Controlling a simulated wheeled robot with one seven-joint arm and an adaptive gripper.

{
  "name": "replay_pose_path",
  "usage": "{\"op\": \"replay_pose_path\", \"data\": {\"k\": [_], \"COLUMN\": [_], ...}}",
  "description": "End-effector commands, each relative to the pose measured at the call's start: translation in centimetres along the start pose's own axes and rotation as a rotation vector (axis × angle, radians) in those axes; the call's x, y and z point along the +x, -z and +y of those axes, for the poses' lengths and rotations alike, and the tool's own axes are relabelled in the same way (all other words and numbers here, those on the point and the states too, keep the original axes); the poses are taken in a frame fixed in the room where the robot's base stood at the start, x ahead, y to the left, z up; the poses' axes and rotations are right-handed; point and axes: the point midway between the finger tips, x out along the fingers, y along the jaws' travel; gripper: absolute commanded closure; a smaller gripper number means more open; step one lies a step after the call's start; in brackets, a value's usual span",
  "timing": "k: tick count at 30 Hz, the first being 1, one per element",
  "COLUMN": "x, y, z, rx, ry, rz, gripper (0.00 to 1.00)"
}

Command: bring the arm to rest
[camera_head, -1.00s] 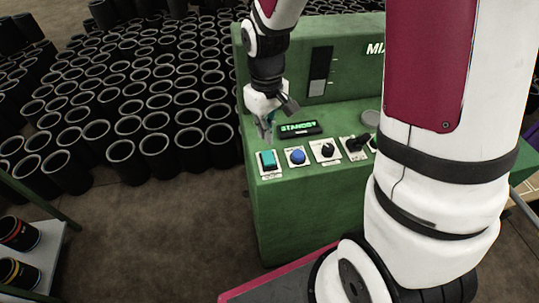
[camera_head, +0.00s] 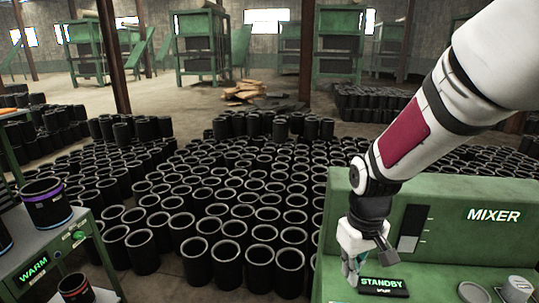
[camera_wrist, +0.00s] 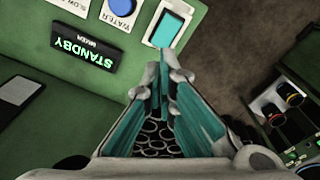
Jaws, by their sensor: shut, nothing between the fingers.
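My gripper (camera_head: 350,268) hangs at the end of my arm over the left end of the green mixer (camera_head: 350,195), beside its lit STANDBY display. In the wrist view, my gripper (camera_wrist: 168,78) has its teal-lined fingers closed together at the tips with nothing held. The tips lie just short of the teal button (camera_wrist: 168,29) in the picture; whether they touch it I cannot tell. The STANDBY display (camera_wrist: 84,50) and a blue WATER button (camera_wrist: 122,6) show there too. The button row is mostly out of the head view.
Black sleeves (camera_head: 260,256) crowd the floor left of and behind the mixer. A bench with a WARM display (camera_head: 34,268) stands at the lower left, holding a purple-banded sleeve (camera_head: 46,203). Bare floor shows farther back. A grey can (camera_head: 517,289) stands at the mixer's right.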

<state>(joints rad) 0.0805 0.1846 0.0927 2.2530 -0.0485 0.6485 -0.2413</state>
Motion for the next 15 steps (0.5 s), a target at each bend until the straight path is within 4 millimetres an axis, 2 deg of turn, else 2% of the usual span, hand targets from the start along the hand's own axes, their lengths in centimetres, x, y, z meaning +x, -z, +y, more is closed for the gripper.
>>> {"op": "replay_pose_path", "data": {"k": [1,6,15], "x": [-1.9,-7.2,-14.4], "y": [-0.4,-2.6,-7.9], "z": [-0.1,-0.5,-2.1], "rx": [0.014,0.076,0.184], "ry": [-0.014,-0.045,-0.068], "rz": [0.031,0.114,0.27], "gripper": [1.0,1.0,1.0]}}
